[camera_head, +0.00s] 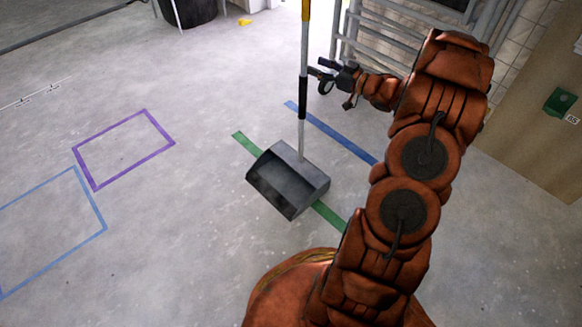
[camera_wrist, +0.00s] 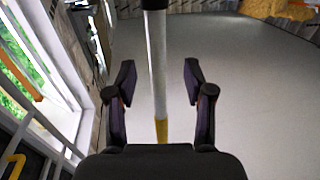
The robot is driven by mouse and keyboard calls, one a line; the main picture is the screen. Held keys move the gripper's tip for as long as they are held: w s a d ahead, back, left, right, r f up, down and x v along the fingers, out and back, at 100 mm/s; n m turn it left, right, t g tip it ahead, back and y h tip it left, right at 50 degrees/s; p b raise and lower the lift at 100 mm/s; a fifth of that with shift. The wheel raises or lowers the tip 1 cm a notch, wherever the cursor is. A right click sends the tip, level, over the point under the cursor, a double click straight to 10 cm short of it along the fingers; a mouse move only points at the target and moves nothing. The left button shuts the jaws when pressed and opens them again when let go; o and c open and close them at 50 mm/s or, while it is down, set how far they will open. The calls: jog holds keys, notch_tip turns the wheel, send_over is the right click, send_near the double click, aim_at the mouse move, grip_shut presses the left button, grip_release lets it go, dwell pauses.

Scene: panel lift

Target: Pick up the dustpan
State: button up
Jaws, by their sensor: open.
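The dustpan (camera_head: 288,180) is a dark grey scoop standing on the concrete floor across a green tape line. Its long upright handle (camera_head: 303,90) has black, white and yellow sections and runs out of the top of the head view. My gripper (camera_head: 318,77) is beside the handle, to its right in the head view. In the wrist view the handle (camera_wrist: 157,60) stands between the two open fingers (camera_wrist: 157,85), with a gap visible on both sides. The scoop is not visible in the wrist view.
A metal railing (camera_head: 375,35) and a wall with a wooden panel (camera_head: 540,110) stand at the right. A black bin (camera_head: 188,10) is at the back. Purple tape (camera_head: 120,118) marks open floor at the left. Window frames (camera_wrist: 45,60) are left in the wrist view.

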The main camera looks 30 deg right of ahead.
jog(key=b+x, duration=0.2)
jog(key=x, duration=0.3)
jog(key=shift+d+f+b, duration=0.1)
jog(key=shift+d+b, duration=0.05)
jog(key=shift+b, duration=0.15)
jog(key=shift+w, duration=0.55)
grip_shut()
